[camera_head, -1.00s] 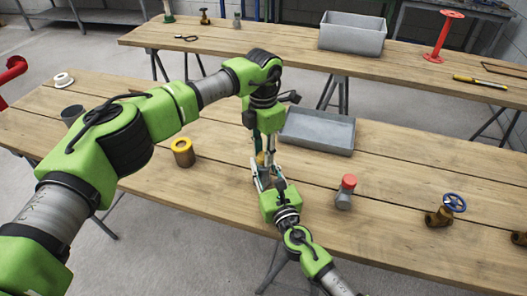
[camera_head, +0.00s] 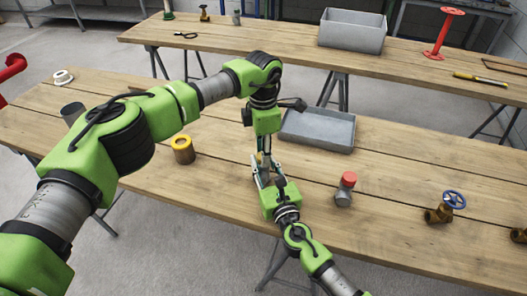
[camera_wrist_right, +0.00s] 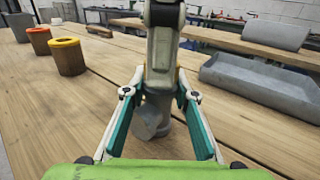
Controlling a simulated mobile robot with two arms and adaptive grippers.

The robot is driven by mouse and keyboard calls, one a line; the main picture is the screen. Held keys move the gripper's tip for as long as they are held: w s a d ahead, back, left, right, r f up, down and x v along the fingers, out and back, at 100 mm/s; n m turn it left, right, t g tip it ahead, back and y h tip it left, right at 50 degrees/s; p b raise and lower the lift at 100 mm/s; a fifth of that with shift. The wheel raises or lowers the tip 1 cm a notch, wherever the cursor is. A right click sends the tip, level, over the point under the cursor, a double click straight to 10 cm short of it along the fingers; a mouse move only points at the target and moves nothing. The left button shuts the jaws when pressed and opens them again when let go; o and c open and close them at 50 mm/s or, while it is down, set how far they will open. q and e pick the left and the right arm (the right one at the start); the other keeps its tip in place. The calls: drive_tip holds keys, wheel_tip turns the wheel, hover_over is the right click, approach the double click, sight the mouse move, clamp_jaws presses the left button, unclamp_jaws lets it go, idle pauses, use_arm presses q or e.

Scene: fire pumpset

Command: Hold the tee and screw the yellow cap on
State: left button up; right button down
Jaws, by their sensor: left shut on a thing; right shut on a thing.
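The grey tee (camera_wrist_right: 151,120) stands on the near table between the fingers of my right gripper (camera_wrist_right: 158,112), which is shut on it. In the head view my right gripper (camera_head: 262,178) comes from the front, low at the table. My left gripper (camera_head: 265,155) points straight down above the tee and is shut. It also shows in the right wrist view (camera_wrist_right: 163,82), directly over the tee. Only a sliver of yellow shows at its fingertips, so the yellow cap is mostly hidden there. I cannot tell how far the cap sits on the tee.
A grey tray (camera_head: 318,131) lies behind the grippers. A red-capped fitting (camera_head: 345,190) and a blue-wheeled valve (camera_head: 445,207) stand to the right. A yellow-rimmed cup-like part (camera_head: 183,150) stands to the left. Bare wood lies between them.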

use_arm(q)
drive_tip(key=m, duration=0.5)
drive_tip(key=shift+m, duration=0.4)
drive_tip(key=m, duration=2)
drive_tip(key=o, duration=1)
